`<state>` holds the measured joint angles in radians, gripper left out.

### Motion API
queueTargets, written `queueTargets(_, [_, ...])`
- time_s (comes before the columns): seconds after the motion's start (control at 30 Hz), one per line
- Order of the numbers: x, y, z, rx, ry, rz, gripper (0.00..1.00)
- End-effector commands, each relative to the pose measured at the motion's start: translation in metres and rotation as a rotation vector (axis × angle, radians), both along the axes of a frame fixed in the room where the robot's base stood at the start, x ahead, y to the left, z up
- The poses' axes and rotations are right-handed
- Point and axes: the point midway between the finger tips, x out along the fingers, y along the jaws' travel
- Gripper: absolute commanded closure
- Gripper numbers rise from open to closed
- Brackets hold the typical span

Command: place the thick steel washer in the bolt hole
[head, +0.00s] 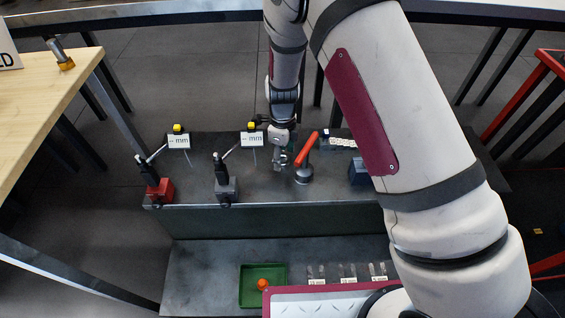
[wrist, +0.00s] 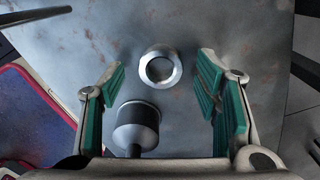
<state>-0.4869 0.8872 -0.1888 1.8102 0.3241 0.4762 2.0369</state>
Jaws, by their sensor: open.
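A thick bright steel ring (wrist: 160,68), which looks like the washer, lies flat on the grey metal surface in the wrist view. My gripper (wrist: 161,82) is open and empty, its green-padded fingers apart on either side of the ring and not touching it. A dark grey cylinder with a narrower stem (wrist: 137,128) is close to the ring, near the left finger. In the head view my gripper (head: 283,161) is low over the middle of the dark bench; the ring is not clear there. I cannot make out a bolt hole in either view.
A red-handled lever (head: 306,150) stands just right of my gripper on the bench (head: 300,218). Gauge stands with a grey base (head: 226,190) and a red base (head: 160,191) are to the left. A blue block (head: 358,172) is to the right. A green tray (head: 245,298) sits below.

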Motion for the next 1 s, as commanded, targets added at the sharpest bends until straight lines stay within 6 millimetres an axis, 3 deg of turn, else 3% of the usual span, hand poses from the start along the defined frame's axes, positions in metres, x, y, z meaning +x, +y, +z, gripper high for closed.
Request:
queueTargets(0.07, [0.001, -0.001, -0.008, 0.0, -0.002, -0.001, 0.43])
queueTargets(0.27, [0.001, 0.0, -0.008, 0.0, -0.002, -0.001, 0.43])
queueTargets(0.53, [0.001, 0.0, -0.008, 0.0, -0.002, -0.001, 0.97])
queueTargets(0.83, [0.001, 0.0, -0.005, 0.0, -0.002, 0.0, 1.0])
queueTargets(1.0, [0.001, 0.0, 0.016, 0.001, -0.004, 0.0, 1.0])
